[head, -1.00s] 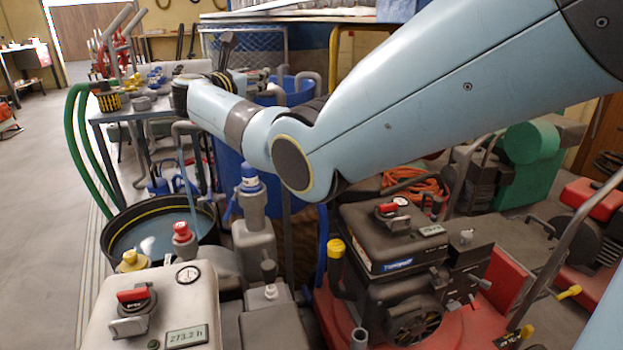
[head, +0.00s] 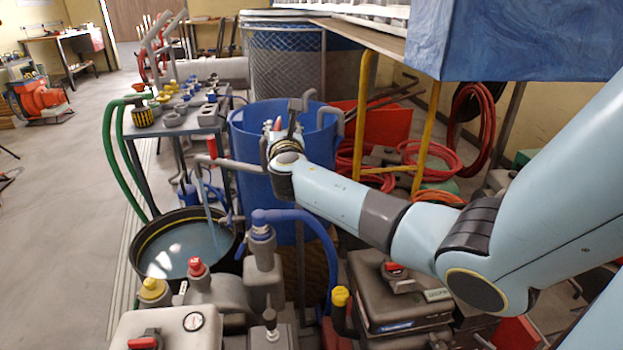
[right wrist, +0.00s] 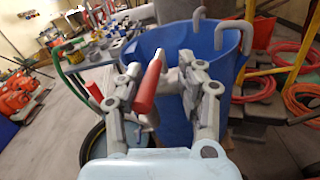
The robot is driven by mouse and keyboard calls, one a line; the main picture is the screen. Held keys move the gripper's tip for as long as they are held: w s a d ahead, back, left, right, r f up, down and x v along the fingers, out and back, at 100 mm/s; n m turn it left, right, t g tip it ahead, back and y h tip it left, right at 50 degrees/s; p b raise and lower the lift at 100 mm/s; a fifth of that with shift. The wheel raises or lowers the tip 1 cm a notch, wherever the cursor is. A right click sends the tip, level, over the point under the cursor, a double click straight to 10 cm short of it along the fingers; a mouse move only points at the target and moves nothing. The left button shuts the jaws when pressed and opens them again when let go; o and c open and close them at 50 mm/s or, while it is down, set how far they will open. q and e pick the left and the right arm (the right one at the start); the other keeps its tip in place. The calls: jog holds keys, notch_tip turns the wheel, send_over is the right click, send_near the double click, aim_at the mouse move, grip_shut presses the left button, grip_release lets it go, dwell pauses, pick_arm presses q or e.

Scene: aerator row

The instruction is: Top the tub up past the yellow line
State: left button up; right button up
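The round black tub (head: 137,268) stands on the floor at the lower left of the head view. A yellow line runs around its inner wall, and the water (head: 185,250) shows below it. A thin bluish stream (head: 208,205) falls into it from a grey pipe (head: 235,164). My right gripper (head: 281,128) is in front of the blue barrel (head: 262,200). In the right wrist view its fingers (right wrist: 165,75) are apart, with a red handle (right wrist: 148,86) between them, nearer the left finger. Contact with the handle is unclear. My left gripper is out of view.
A bench with fittings (head: 180,105) and green hoses (head: 112,150) stands left of the barrel. Grey pumps with red and yellow caps (head: 197,267) crowd the front. A yellow-legged rack (head: 432,130) and red hoses (head: 425,155) are to the right.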

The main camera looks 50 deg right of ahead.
jog(key=v, duration=1)
jog(key=s+a+f+m+g+y, duration=0.1)
jog(key=s+f+m+g+y, duration=0.1)
jog(key=f, duration=0.9)
jog(key=s+a+f+m+g+y, duration=0.1)
jog(key=s+f+m+g+y, duration=0.1)
jog(key=s+f+m, duration=0.2)
jog(key=s+f, duration=0.3)
jog(key=f, duration=0.5)
jog(key=shift+g, duration=0.3)
jog(key=shift+a, duration=0.15)
